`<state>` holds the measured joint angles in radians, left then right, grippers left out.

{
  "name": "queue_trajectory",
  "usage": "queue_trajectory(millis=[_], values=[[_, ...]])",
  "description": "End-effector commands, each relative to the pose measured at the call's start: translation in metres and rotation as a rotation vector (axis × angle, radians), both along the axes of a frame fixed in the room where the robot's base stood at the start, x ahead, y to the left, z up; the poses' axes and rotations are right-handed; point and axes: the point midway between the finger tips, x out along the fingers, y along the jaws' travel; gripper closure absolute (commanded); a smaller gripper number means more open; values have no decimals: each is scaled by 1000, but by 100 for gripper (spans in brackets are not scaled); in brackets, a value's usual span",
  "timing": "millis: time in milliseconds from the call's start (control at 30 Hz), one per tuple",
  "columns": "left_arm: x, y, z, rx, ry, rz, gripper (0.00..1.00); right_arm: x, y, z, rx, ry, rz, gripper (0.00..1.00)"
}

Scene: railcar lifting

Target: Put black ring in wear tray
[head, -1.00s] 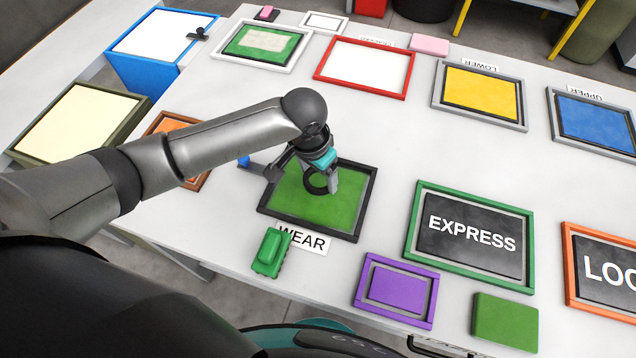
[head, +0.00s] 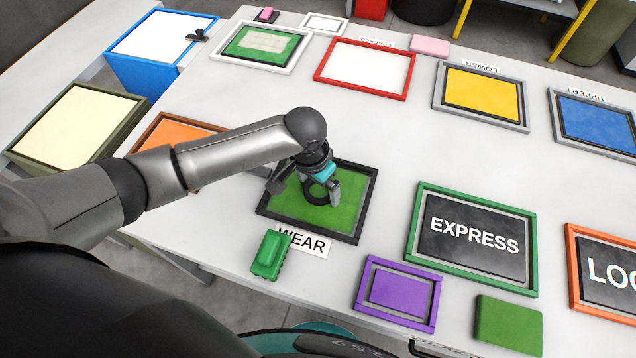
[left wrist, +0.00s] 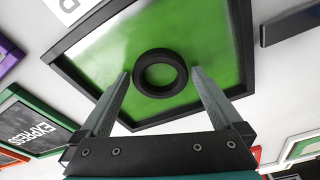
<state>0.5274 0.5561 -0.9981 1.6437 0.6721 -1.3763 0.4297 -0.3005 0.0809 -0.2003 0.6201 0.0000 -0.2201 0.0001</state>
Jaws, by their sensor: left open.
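The black ring (left wrist: 160,73) lies on the green floor of the wear tray (left wrist: 205,30), as the left wrist view shows. In the head view the ring (head: 314,191) is partly hidden by my left gripper (head: 320,190). The wear tray (head: 368,205) has a dark frame and stands behind the WEAR label (head: 303,241). My left gripper is open over the tray, and its fingers (left wrist: 160,78) stand on either side of the ring, apart from it. My right gripper is not in view.
A green block-like object (head: 270,254) lies left of the label. A purple tray (head: 398,291) and the green-framed EXPRESS tray (head: 470,240) are to the right. An orange tray (head: 170,131) lies behind my left arm. The table middle beyond the wear tray is clear.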

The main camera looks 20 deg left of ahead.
Motion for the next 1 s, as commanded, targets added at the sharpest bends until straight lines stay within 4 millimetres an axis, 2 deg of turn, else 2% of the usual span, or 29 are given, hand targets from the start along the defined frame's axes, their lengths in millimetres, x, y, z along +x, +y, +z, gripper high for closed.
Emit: queue_trajectory(millis=[167, 267, 500, 700, 833, 1000], values=[[0, 0, 10, -1, -2, -1, 0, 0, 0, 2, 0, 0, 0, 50], [-2, 1, 27, -1, -3, 0, 0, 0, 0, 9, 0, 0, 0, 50], [-9, 4, 80, -2, -4, 0, 0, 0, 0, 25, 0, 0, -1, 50], [-14, 7, 111, -1, -2, 0, 0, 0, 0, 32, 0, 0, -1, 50], [-16, 7, 120, -1, 0, 1, 0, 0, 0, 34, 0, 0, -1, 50], [-16, 7, 122, 0, 1, 1, 0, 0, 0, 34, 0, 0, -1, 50]])
